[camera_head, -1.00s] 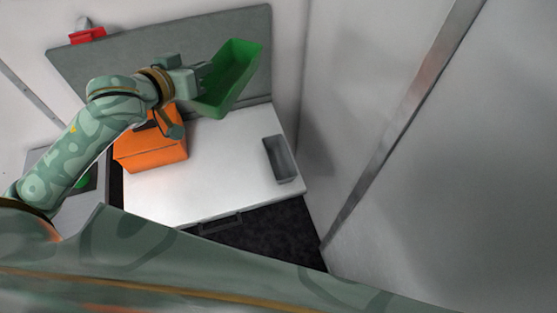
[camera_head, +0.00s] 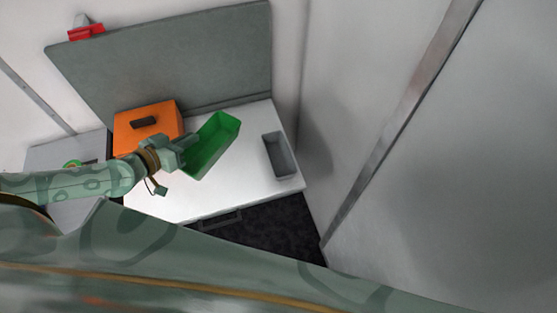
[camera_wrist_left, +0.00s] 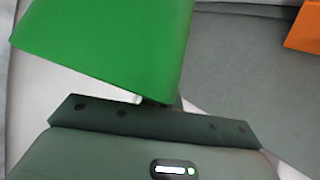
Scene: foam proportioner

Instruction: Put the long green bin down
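The long green bin (camera_head: 222,150) is over the white worktop in the head view, its open side facing up and its length slanting up to the right. My left gripper (camera_head: 190,143) is at the bin's left side, shut on its wall. I cannot tell whether the bin's base touches the worktop or hangs just above it. In the left wrist view the green bin (camera_wrist_left: 110,45) fills the upper left, right in front of the gripper; the fingertips are mostly hidden. My right gripper is not in view.
The white worktop (camera_head: 245,185) has free room in front of the bin. A small grey bin (camera_head: 279,155) stands to the right. An orange box (camera_head: 160,118) with a dark handle stands left. A grey panel (camera_head: 190,60) rises behind; a wall closes the right side.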

